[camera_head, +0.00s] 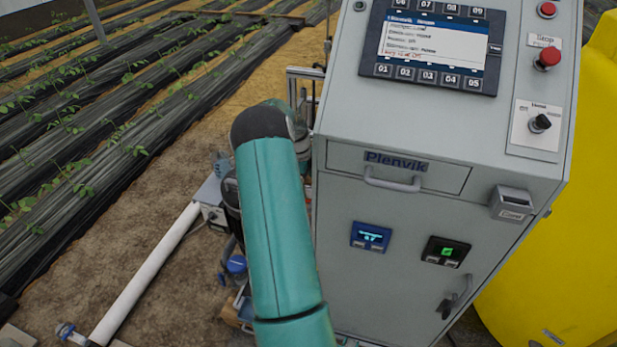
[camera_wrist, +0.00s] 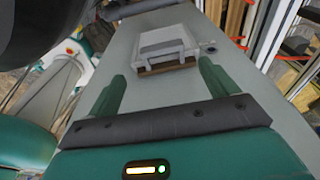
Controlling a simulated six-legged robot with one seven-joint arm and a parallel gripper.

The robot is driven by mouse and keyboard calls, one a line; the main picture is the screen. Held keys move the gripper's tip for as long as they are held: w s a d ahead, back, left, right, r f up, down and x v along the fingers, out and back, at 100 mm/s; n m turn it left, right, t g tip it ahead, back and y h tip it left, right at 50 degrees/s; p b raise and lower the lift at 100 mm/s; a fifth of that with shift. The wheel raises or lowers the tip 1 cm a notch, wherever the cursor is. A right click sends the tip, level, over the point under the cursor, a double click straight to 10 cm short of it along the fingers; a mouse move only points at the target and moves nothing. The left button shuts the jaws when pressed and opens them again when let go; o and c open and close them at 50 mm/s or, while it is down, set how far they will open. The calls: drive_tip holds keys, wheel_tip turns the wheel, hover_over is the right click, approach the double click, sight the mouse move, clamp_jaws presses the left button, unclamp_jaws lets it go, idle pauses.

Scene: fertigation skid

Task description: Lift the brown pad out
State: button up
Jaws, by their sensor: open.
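In the wrist view, a brown pad (camera_wrist: 165,66) shows as a thin strip along the near edge of a pale grey housing (camera_wrist: 165,42) on the grey cabinet side (camera_wrist: 215,28). Most of the pad is hidden in the housing. My gripper (camera_wrist: 162,71) is open, its two green fingers apart on either side of the strip's line. Nothing shows between them; whether they touch the cabinet face, I cannot tell. In the head view my teal arm reaches to the cabinet's left side, and the gripper and pad are hidden there.
The cabinet (camera_head: 345,210) has a screen (camera_head: 435,45), a handled drawer (camera_head: 395,177) and a red stop button (camera_head: 547,58) on its front. A yellow tank (camera_head: 560,230) stands at right. A white pipe (camera_head: 145,272) and plant rows (camera_head: 80,150) lie at left.

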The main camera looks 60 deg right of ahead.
drive_tip(key=shift+s+d+f, duration=0.1)
drive_tip(key=shift+s+f, duration=0.15)
drive_tip(key=shift+f, duration=1.3)
drive_tip(key=shift+s+d+f, duration=0.1)
drive_tip(key=shift+s+f, duration=0.1)
drive_tip(key=shift+f, duration=1.3)
drive_tip(key=shift+s+d+f, duration=0.1)
drive_tip(key=shift+s+f, duration=0.15)
drive_tip(key=shift+f, duration=1.3)
drive_tip(key=c, duration=1.2)
drive_tip(key=shift+r, duration=8.55)
drive_tip(key=shift+c, duration=0.4)
